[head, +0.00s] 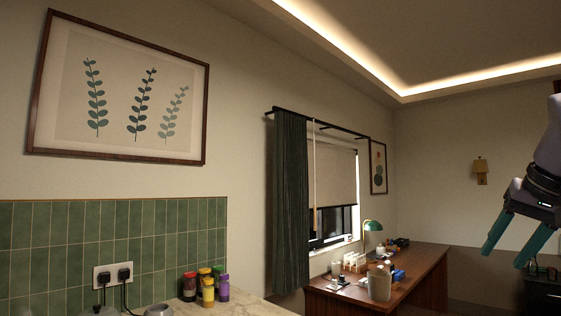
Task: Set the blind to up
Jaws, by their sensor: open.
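The blind (331,176) is a pale roller blind in the window on the left wall. It hangs partly down, covering the upper part of the window, and the dark glass (334,222) shows below it. A thin pale cord or wand (315,172) hangs at its left side, with a tan end low down. My gripper (508,251) is at the right edge of the view, with two teal fingers spread open and nothing between them. It is far to the right of the blind and apart from it.
A dark curtain (290,205) hangs left of the window from a black rod. A wooden desk (430,267) below the window carries a green lamp (372,226), a pale bin-like container (379,284) and small items. A counter (246,305) with bottles stands at the front left.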

